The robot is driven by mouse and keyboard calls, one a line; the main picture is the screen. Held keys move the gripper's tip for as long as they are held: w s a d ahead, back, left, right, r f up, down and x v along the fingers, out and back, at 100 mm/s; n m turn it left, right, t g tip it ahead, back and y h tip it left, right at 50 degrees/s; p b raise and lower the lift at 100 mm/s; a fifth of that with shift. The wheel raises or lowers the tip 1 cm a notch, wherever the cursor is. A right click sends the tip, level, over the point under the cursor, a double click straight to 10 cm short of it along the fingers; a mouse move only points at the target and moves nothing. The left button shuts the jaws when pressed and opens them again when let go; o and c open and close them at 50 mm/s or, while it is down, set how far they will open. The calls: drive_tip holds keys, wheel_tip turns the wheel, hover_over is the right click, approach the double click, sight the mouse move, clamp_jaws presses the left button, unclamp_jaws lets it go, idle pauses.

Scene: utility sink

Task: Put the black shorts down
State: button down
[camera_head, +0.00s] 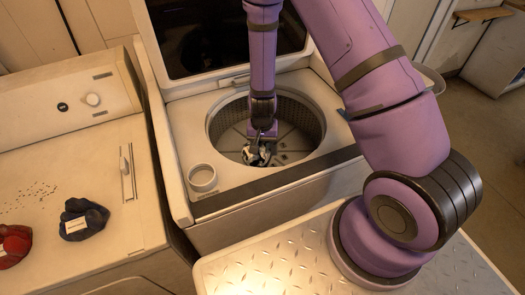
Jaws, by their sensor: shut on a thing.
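My gripper (262,134) points down inside the round drum (225,125) of the open top-loading washer. It is shut on a small crumpled dark cloth with white patches, the black shorts (256,154). The shorts hang at the fingertips, over the drum's floor. I cannot tell whether they touch the floor. The fingers are small and partly hidden by the cloth.
The washer lid (225,35) stands open behind the drum. A white round cup (202,178) sits at the drum's front left. On the left machine top (90,160) lie a dark blue folded cloth (84,219) and a red cloth (14,244).

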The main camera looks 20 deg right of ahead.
drive_tip(key=shift+f, duration=2)
drive_tip(key=shift+f, duration=0.15)
drive_tip(key=c, duration=0.9)
unclamp_jaws()
